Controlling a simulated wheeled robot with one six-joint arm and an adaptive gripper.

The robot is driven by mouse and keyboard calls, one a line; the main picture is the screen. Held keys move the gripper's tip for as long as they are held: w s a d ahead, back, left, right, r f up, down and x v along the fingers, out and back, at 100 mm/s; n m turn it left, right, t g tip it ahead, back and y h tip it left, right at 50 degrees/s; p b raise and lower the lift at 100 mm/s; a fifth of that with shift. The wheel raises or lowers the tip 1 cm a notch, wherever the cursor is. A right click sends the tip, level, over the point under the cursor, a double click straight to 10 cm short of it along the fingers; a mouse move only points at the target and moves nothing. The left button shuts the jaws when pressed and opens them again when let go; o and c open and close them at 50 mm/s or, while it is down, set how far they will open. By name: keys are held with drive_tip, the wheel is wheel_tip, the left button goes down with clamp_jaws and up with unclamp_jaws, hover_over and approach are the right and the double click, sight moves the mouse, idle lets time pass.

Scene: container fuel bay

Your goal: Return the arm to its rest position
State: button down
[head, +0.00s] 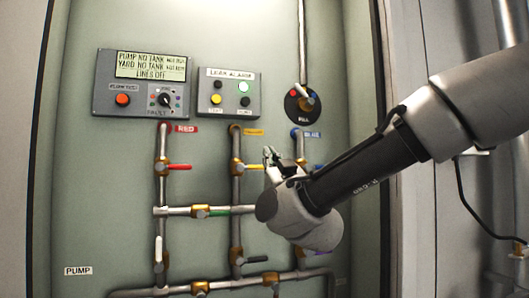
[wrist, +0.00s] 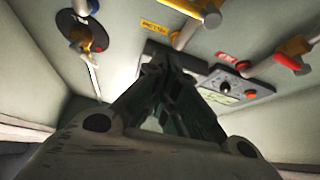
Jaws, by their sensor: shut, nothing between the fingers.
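My arm (head: 365,165) reaches in from the right in the head view, bent at the wrist. My gripper (head: 270,157) is at its end, in front of the pipes between the yellow-handled and blue-tagged lines. In the wrist view my gripper (wrist: 172,65) has its fingers together with nothing between them. The fingers point toward the wall panel. I cannot tell the exact gap between the fingertips and the pipes. The arm hides part of the right pipe and its valves.
A grey display panel (head: 102,97) and an alarm box (head: 230,112) are on the wall, with a round dial (head: 290,117) to their right. Pipes carry a red handle (head: 180,167), a yellow handle (head: 254,167) and a green handle (head: 217,212). A cable (head: 467,205) hangs at the right.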

drive_tip(key=shift+s+d+f, duration=0.15)
drive_tip(key=shift+s+f, duration=0.25)
drive_tip(key=shift+s, duration=0.2)
